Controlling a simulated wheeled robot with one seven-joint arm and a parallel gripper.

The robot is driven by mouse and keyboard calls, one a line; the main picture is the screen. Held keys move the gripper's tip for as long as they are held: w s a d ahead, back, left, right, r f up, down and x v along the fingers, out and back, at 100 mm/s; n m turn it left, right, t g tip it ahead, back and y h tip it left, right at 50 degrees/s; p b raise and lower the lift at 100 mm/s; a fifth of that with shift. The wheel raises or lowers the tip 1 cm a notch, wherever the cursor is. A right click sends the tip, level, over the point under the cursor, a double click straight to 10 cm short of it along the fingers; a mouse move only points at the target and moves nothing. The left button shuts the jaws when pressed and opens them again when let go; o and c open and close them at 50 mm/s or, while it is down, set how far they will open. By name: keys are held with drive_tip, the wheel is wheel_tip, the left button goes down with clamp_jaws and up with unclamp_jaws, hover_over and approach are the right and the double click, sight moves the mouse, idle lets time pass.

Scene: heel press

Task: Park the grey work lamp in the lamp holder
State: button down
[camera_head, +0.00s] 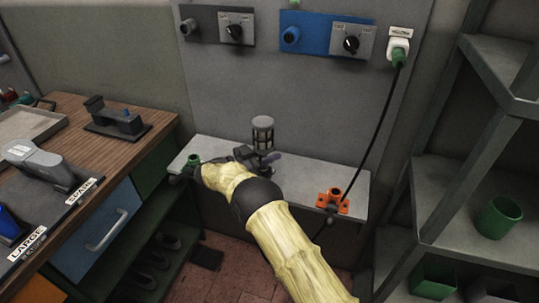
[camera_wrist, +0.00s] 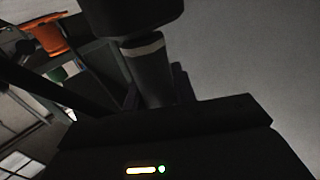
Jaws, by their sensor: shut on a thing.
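The grey work lamp (camera_head: 262,131) is upright, its caged head above the grey ledge, left of the ledge's middle. My gripper (camera_head: 259,160) is shut on its dark handle; the fingers are small and partly hidden by my arm. In the wrist view the handle (camera_wrist: 150,72) with a pale band rises from between the jaws. An orange bracket with an upright cup (camera_head: 333,200), which looks like the lamp holder, sits at the ledge's right front, apart from the lamp. The cup looks empty. An orange part (camera_wrist: 40,35) shows at the wrist view's upper left.
A black cable (camera_head: 376,130) hangs from the wall plug (camera_head: 398,50) past the orange bracket. A green-topped fitting (camera_head: 193,160) is at the ledge's left end. A wooden bench (camera_head: 130,145) stands left and a metal shelf (camera_head: 450,195) right. The ledge between lamp and bracket looks clear.

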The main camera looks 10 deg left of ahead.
sight(269, 146)
drive_tip(key=shift+s+d+f+b, duration=0.1)
drive_tip(key=shift+s+f+b, duration=0.05)
drive_tip(key=shift+f+b, duration=0.45)
drive_tip(key=shift+s+f+b, duration=0.1)
drive_tip(key=shift+f+b, duration=0.3)
drive_tip(key=shift+f, duration=0.25)
idle(2.4)
drive_tip(key=shift+w+r, duration=0.1)
drive_tip(key=shift+r, duration=0.05)
idle(0.5)
drive_tip(key=r+p, duration=0.4)
drive_tip(key=p, duration=0.1)
drive_tip(key=shift+w+a+r, duration=0.25)
drive_tip(key=shift+w+a, duration=0.05)
drive_tip(key=shift+w, duration=0.1)
drive_tip(key=shift+s+d+r, duration=0.1)
drive_tip(key=shift+r, duration=0.25)
